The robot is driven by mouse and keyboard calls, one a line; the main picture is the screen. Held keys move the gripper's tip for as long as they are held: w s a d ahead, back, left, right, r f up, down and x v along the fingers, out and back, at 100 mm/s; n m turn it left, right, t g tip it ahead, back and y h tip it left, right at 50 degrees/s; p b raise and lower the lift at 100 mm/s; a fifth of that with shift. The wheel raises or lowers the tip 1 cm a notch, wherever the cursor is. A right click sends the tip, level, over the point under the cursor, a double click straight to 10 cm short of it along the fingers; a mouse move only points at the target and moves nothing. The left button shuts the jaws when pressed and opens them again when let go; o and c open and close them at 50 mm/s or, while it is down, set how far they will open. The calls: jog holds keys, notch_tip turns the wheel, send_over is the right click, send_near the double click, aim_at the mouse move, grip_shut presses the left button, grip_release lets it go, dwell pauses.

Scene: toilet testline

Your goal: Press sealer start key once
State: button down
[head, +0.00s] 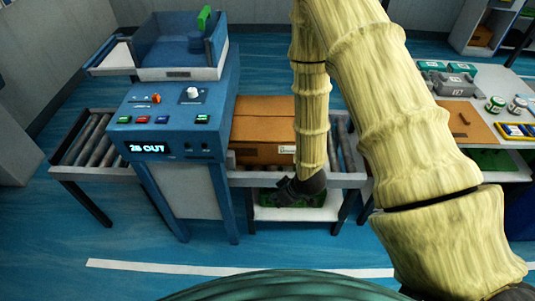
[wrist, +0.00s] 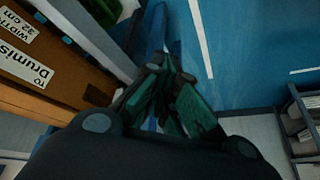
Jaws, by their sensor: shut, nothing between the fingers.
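The blue sealer machine (head: 175,110) stands left of centre in the head view. Its sloped panel carries a row of small keys: a green key (head: 124,119), a blue key (head: 162,120), a red key between them, and another green key (head: 202,119) at the right. Which one is the start key I cannot read. Above them are an orange switch (head: 156,98) and a white knob (head: 193,93). A lit display (head: 147,147) reads "28 OUT". My gripper (head: 287,197) is shut and empty, low in front of the conveyor, right of the panel and apart from it. The wrist view shows its closed fingers (wrist: 170,95).
A brown carton (head: 262,130) sits on the roller conveyor (head: 345,150) right of the sealer; its label shows in the wrist view (wrist: 25,60). A worktable with boxes and jars (head: 465,120) stands at right. Blue floor in front is clear.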

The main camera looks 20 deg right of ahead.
jog(key=s+d+f+m+g+h+b, duration=0.1)
jog(key=s+f, duration=0.4)
jog(key=s, duration=0.7)
jog(key=s+d+f+m+g+h+b, duration=0.1)
jog(key=s+f+m, duration=0.4)
jog(key=s, duration=0.7)
jog(key=shift+s+d+g+h, duration=0.15)
jog(key=shift+s+g+h, duration=0.3)
jog(key=shift+g, duration=0.65)
jog(key=shift+w+f, duration=0.15)
